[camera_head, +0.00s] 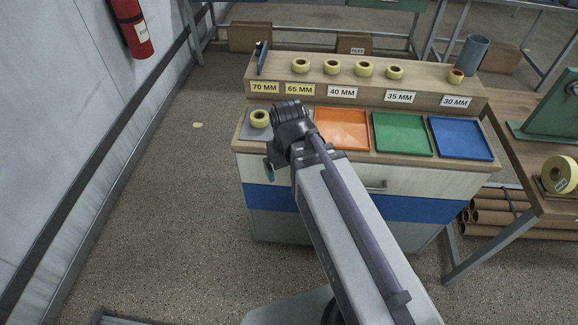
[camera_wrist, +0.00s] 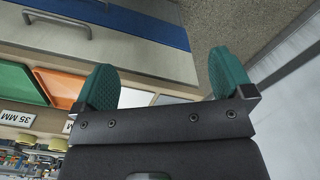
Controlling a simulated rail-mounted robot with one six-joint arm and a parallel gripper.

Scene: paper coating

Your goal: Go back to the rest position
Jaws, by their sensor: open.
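My gripper shows in the wrist view (camera_wrist: 165,85) with its two green fingers wide apart and nothing between them. In the head view my gripper (camera_head: 268,170) hangs at the left front corner of the workbench, mostly hidden behind my wrist. A yellow tape roll (camera_head: 260,118) sits on the grey tray (camera_head: 246,133) at the bench's left, apart from my gripper. My arm reaches up from the bottom right of the head view.
The bench also holds an orange tray (camera_head: 342,128), a green tray (camera_head: 403,134) and a blue tray (camera_head: 462,138). Several rolls stand on the labelled shelf (camera_head: 415,87) behind. A side table (camera_head: 530,170) is at the right.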

